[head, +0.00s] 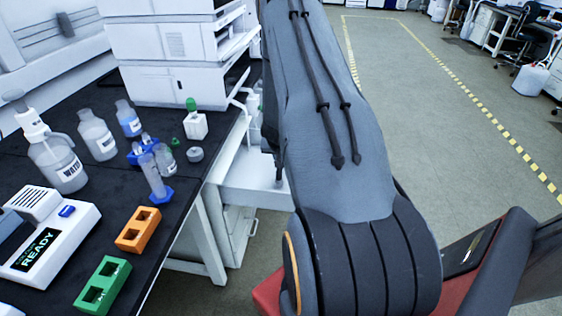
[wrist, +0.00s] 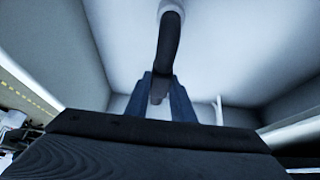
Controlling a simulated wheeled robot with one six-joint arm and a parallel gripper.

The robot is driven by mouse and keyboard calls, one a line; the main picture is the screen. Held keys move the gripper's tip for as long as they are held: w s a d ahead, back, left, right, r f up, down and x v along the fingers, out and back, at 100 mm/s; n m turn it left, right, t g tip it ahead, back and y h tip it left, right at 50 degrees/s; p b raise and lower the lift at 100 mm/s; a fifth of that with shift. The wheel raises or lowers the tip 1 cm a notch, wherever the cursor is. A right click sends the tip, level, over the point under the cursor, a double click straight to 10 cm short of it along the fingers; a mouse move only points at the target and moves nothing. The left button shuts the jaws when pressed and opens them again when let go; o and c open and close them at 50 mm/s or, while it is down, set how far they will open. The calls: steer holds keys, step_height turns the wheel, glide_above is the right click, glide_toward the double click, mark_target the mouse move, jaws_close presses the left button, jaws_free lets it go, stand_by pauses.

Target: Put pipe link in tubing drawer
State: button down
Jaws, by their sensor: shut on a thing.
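The pipe link (wrist: 168,45) is a dark, curved tube with a pale end at the top of the wrist view. My gripper (wrist: 161,82) has blue fingers, shut on the pipe link's near end. White walls and a white surface surround them in the wrist view, seemingly the inside of the tubing drawer (wrist: 225,50). I cannot tell whether the link touches that surface. In the head view a white open drawer (head: 240,178) shows beside the bench, partly behind my arm. My gripper and the link are hidden there.
The black bench (head: 185,200) on the left holds white stacked instruments (head: 170,85), bottles (head: 60,165), an orange block (head: 139,229) and a green block (head: 103,286). A small green-topped bottle (head: 196,124) stands near the bench edge. Open floor (head: 430,110) lies to the right.

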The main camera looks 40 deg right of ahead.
steer(key=shift+f, duration=0.45)
steer(key=c, duration=1.5)
jaws_free()
steer(key=shift+f, duration=0.15)
steer(key=shift+c, duration=0.2)
